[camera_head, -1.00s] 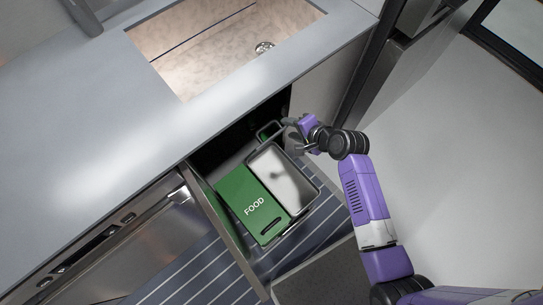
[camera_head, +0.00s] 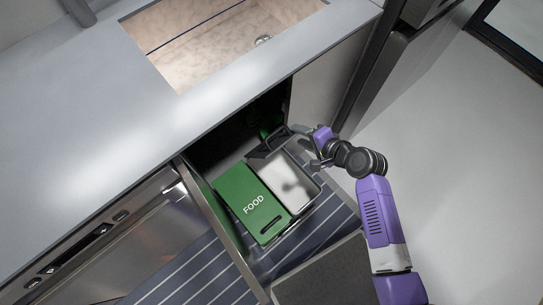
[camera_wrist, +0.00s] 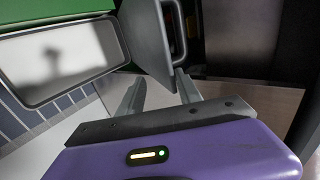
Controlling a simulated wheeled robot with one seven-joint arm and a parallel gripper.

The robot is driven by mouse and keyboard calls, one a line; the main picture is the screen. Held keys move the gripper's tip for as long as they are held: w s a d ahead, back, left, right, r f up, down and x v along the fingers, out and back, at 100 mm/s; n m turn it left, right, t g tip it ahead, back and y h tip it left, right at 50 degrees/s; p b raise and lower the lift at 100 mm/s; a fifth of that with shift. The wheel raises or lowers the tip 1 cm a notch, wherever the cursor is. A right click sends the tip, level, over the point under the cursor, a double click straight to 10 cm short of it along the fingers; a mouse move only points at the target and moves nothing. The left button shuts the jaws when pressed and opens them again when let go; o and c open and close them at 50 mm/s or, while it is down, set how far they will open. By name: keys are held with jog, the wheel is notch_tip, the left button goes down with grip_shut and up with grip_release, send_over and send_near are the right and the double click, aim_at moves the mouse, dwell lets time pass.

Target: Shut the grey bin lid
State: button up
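The grey bin (camera_head: 290,185) stands in the pulled-out drawer, its pale inside open to view; it also shows in the wrist view (camera_wrist: 60,62). Its grey lid (camera_head: 268,146) is raised at the far end of the bin, toward the cabinet. In the wrist view the lid (camera_wrist: 148,40) stands up just beyond my fingers. My gripper (camera_head: 309,146) is at the right of the raised lid, near the bin's upper right corner. In the wrist view my gripper (camera_wrist: 158,77) has its two fingers apart with nothing between them. Whether a fingertip touches the lid I cannot tell.
A green bin lid marked FOOD (camera_head: 250,200) lies flat beside the grey bin on its left. The counter with the sink (camera_head: 225,40) overhangs the drawer. Open floor (camera_head: 460,190) lies to the right.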

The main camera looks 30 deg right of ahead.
jog(key=shift+s, duration=0.15)
jog(key=shift+f, duration=0.1)
jog(key=s+b, duration=0.1)
jog(key=s+f+b, duration=0.1)
jog(key=s+f+t+b, duration=0.1)
jog(key=b, duration=0.1)
jog(key=shift+d+f, duration=0.15)
jog(key=shift+d, duration=0.1)
dwell(0.4)
